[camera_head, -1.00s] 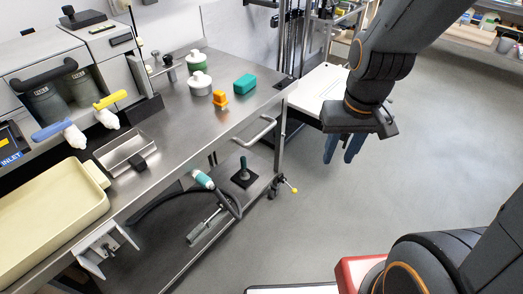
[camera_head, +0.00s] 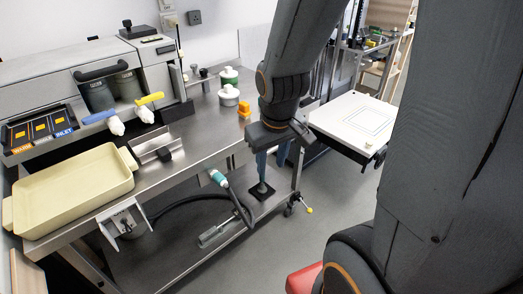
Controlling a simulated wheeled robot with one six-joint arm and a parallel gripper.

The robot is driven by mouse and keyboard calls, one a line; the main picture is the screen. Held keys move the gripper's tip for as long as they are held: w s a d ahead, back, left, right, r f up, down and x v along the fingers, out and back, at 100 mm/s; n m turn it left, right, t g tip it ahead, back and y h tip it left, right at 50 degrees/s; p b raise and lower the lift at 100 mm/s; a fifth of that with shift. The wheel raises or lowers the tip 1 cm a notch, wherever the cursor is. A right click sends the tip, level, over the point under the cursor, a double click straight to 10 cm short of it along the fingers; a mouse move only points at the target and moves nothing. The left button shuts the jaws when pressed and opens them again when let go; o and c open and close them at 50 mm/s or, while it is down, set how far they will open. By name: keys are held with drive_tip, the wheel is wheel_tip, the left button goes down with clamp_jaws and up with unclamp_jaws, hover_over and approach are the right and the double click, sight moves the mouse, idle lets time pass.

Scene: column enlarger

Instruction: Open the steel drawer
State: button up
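The steel drawer (camera_head: 240,156) sits under the top of the steel table, near its right end, and looks shut. Its front is mostly hidden behind my wrist. A bright curved piece, seemingly the end of its bar handle (camera_head: 299,131), shows just right of my wrist. My gripper (camera_head: 272,160) points down in front of the drawer, with its two blue fingers apart. I cannot tell whether the handle lies between the fingers or touches them.
On the steel table (camera_head: 205,127) stand a cream tray (camera_head: 75,195), white jars (camera_head: 229,96) and an orange block (camera_head: 244,108). A lower shelf holds a hose (camera_head: 180,199) and a black-based tool (camera_head: 261,191).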

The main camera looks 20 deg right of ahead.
drive_tip(key=w+d+f+n+t+y+b, duration=0.6)
drive_tip(key=w+d+f+n+t+b, duration=0.6)
drive_tip(key=w+d+f+n+b, duration=0.85)
drive_tip(key=shift+r+p+x, duration=0.2)
drive_tip(key=shift+p+x, duration=0.3)
drive_tip(key=shift+x, duration=1)
drive_tip(key=shift+r+p+x, duration=0.2)
drive_tip(key=shift+p+x, duration=0.35)
drive_tip(key=shift+x, duration=0.95)
drive_tip(key=shift+r+p+x, duration=0.2)
drive_tip(key=shift+p+x, duration=0.3)
drive_tip(key=shift+x, duration=1)
drive_tip(key=shift+w+a, duration=0.1)
drive_tip(key=shift+a, duration=0.05)
clamp_jaws()
